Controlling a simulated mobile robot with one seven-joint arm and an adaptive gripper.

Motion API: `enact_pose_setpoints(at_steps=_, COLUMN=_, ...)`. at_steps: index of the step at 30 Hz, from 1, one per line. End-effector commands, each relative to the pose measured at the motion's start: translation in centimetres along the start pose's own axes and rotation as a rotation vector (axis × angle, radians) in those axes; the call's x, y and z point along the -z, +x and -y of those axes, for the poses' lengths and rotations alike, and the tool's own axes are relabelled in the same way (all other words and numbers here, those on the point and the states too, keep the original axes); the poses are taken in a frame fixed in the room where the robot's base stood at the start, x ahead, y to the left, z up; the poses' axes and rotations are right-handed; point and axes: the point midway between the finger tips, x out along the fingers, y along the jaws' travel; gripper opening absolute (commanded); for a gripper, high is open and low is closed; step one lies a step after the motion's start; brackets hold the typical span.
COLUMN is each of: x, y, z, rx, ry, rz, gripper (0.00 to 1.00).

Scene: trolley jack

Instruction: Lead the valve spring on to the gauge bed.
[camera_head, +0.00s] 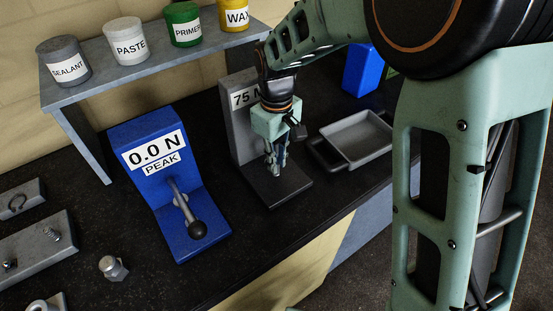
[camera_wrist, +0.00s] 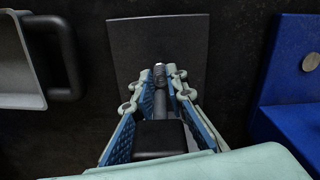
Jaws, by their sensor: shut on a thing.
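The gauge is a grey upright plate (camera_head: 229,112) marked "75 M", the rest of its label hidden by my arm. Its gauge bed (camera_head: 290,190) is a flat dark plate in front, also in the wrist view (camera_wrist: 130,50). My gripper (camera_head: 277,168) points down over this bed. In the wrist view my gripper (camera_wrist: 166,76) is shut on a small, narrow grey piece (camera_wrist: 159,77), apparently the valve spring. Its coils are too small to make out. I cannot tell whether it touches the bed.
A blue force stand (camera_head: 205,215) reading "0.0 N PEAK" with a black-knobbed lever is left of the gauge. A grey tray (camera_head: 361,158) with handles is on the right. Metal blocks (camera_head: 35,245) and a hex fitting (camera_head: 113,268) lie left. A shelf (camera_head: 150,65) with labelled cans stands behind.

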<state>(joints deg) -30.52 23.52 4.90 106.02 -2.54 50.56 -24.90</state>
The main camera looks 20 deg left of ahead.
Motion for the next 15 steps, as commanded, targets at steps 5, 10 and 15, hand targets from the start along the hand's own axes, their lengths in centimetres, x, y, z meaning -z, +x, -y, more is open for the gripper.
enact_pose_setpoints(at_steps=5, x=-0.01, y=0.23, z=0.0, rx=0.0, ry=0.0, rz=0.0, gripper=0.0)
enact_pose_setpoints(at_steps=10, x=-0.01, y=0.27, z=-0.01, rx=0.0, ry=0.0, rz=0.0, gripper=0.2)
enact_pose_setpoints(at_steps=15, x=-0.01, y=0.27, z=0.0, rx=0.0, ry=0.0, rz=0.0, gripper=0.33)
